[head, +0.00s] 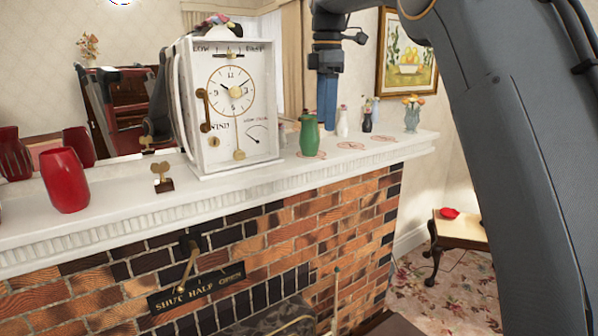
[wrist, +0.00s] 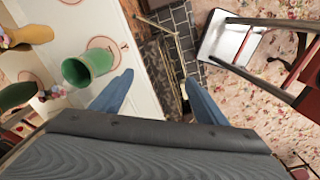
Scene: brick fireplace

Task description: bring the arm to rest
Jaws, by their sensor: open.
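My arm (head: 520,130) comes down from the top right in the head view. My gripper (head: 327,122) hangs fingers-down close to the mantel, beside the green vase. In the wrist view my gripper (wrist: 158,84) shows two blue fingers spread apart with nothing between them. The green vase (head: 309,136) stands upright on the mantel and is outside the fingers; it also shows in the wrist view (wrist: 88,66), left of them. Whether a finger touches the vase cannot be told.
Marked circles (head: 351,146) right of the green vase are bare.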

